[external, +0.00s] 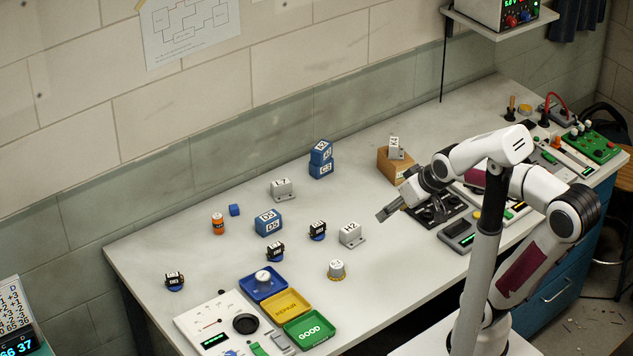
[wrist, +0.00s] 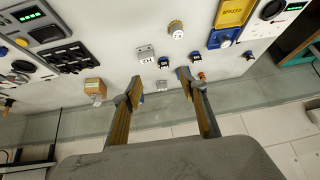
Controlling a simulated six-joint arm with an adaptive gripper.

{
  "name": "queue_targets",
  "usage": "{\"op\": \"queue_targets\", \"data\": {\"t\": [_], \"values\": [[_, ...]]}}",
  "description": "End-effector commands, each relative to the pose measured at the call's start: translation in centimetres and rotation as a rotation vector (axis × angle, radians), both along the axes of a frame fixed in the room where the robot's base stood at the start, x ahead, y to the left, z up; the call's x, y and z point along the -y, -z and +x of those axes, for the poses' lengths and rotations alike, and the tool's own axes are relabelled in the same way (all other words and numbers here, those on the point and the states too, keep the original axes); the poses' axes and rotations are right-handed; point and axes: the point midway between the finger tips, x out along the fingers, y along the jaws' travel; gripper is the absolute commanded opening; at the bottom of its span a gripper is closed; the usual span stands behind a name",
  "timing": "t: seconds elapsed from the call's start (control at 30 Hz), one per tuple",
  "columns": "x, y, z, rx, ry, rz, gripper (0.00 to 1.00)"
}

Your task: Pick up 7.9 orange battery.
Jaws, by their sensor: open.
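The orange battery (external: 218,223), a small upright cylinder with a pale band, stands on the left part of the bench near the wall; its label is too small to read. In the wrist view a small orange patch that looks like the battery (wrist: 201,76) shows just right of the right finger. My gripper (external: 385,212) is open and empty above the bench, well to the right of the battery. In the wrist view my gripper (wrist: 158,90) has its two fingers spread apart, with nothing held between them.
Blue D5 block (external: 268,223), grey L7 block (external: 282,188), black servos (external: 275,251) and grey H2 block (external: 351,235) stand between. Blue, yellow and green trays (external: 309,331) lie at the front.

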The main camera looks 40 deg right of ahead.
Motion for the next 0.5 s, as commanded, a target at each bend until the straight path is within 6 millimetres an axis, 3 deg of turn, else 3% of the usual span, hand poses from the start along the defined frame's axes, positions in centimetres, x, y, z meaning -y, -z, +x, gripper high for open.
{"op": "queue_targets", "data": {"t": [0.5], "values": [[-4.6,0.0,12.1,0.129,-0.061,0.039,0.42]]}}
